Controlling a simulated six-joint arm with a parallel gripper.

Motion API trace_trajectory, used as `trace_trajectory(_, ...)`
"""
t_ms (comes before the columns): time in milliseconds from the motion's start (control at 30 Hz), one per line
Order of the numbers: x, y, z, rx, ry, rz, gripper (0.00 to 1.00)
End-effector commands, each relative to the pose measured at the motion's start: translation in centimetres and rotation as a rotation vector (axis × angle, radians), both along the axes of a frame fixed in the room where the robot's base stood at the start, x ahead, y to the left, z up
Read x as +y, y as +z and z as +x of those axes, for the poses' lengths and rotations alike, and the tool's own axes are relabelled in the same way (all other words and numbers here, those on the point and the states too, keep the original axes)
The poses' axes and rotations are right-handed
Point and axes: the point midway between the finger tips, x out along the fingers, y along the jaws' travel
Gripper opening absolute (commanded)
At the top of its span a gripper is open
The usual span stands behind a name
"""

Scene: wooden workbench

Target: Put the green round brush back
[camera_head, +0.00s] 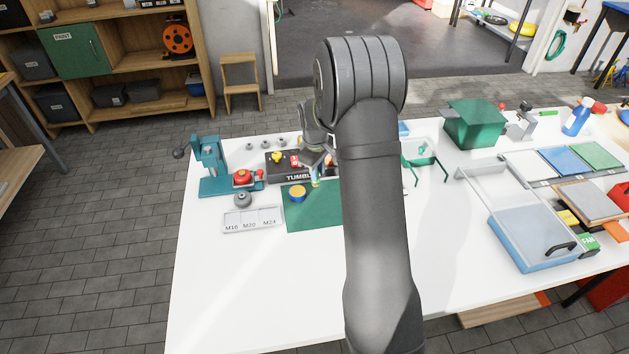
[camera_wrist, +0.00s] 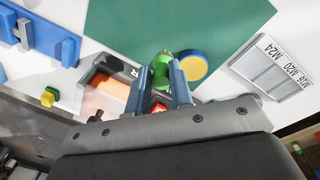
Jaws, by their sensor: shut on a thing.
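The green round brush (camera_wrist: 162,68) shows in the wrist view between the fingertips of my gripper (camera_wrist: 163,78), which is shut on it. The brush is over the green mat (camera_wrist: 120,30), near its edge; I cannot tell whether it touches anything below. In the head view my gripper (camera_head: 316,176) is partly hidden by my arm, above the mat (camera_head: 310,215) beside the black TUMBLER unit (camera_head: 272,168). A round yellow piece with a blue rim (camera_wrist: 194,67) lies on the mat right next to the gripper in the wrist view; it also shows in the head view (camera_head: 298,194).
A blue rack (camera_wrist: 35,35) stands at the left of the wrist view. An M16/M20/M24 tray (camera_head: 252,219) lies left of the mat, with a teal press (camera_head: 208,168) behind it. The white tabletop (camera_head: 250,290) is clear in front. My arm hides the bench's middle.

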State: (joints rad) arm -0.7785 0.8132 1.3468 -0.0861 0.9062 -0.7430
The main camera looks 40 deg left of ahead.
Motion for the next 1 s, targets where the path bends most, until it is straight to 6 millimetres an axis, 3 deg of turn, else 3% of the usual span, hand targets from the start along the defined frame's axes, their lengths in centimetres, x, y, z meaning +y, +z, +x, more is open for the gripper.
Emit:
trace_trajectory(233,0.9,-1.5,-0.2,0.002,0.000,-0.002,0.00)
trace_trajectory(433,0.9,-4.3,-0.2,0.002,-0.001,-0.002,0.00)
trace_trajectory(833,0.9,-4.9,-0.2,0.001,-0.001,-0.001,0.00)
trace_trajectory(867,0.9,-4.9,-0.2,0.001,-0.001,-0.001,0.24)
trace_trajectory(933,0.9,-4.9,-0.2,0.001,-0.001,-0.001,0.38)
trace_trajectory(1000,0.9,-4.9,-0.2,0.001,-0.001,-0.001,0.42)
